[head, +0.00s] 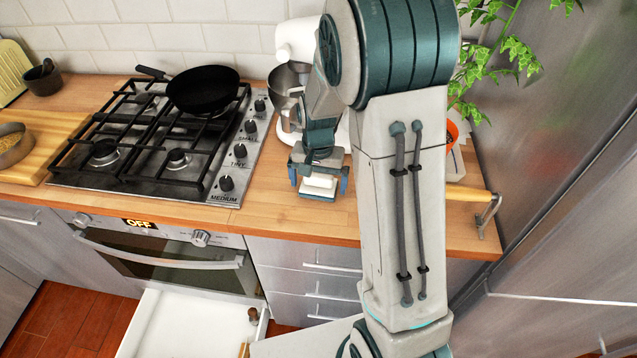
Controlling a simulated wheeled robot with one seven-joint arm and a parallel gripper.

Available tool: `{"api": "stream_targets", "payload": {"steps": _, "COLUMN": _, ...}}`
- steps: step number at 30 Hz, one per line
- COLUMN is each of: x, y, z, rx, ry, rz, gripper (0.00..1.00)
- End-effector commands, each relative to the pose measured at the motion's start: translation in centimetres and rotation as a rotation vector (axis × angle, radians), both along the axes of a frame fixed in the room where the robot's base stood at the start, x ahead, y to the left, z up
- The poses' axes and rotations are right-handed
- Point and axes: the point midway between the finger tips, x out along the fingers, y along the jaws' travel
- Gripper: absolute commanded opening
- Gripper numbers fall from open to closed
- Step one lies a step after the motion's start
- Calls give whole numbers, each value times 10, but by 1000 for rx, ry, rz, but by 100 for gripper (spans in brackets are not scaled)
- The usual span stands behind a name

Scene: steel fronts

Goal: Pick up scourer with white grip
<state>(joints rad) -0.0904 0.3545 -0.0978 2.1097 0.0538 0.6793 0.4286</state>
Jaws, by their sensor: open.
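The scourer with white grip (320,184) is on the wooden counter, right of the stove. Its pale block shows below my gripper; its lower edge is too small to make out well. My gripper (318,180) is open and points down over the scourer, with one finger at its left and one at its right. I cannot tell whether the fingers touch it. My wrist hides the space behind it.
A gas stove (228,197) with a black pan (203,88) is to the left. A white stand mixer (296,38) is close behind my gripper. An open white drawer (185,325) juts out below. Bare counter (270,215) lies in front.

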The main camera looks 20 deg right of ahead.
Motion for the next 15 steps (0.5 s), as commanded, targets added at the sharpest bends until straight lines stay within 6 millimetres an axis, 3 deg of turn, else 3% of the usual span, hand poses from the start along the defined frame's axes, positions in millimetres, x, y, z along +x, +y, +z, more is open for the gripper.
{"api": "stream_targets", "payload": {"steps": 5, "x": 0, "y": 0, "z": -1, "rx": 0, "ry": 0, "rz": 0, "gripper": 100}}
{"api": "stream_targets", "payload": {"steps": 6, "x": 0, "y": 0, "z": -1, "rx": 0, "ry": 0, "rz": 0, "gripper": 97}}
{"api": "stream_targets", "payload": {"steps": 10, "x": 0, "y": 0, "z": 0, "rx": 0, "ry": 0, "rz": 0, "gripper": 61}}
{"api": "stream_targets", "payload": {"steps": 15, "x": 0, "y": 0, "z": 0, "rx": 0, "ry": 0, "rz": 0, "gripper": 58}}
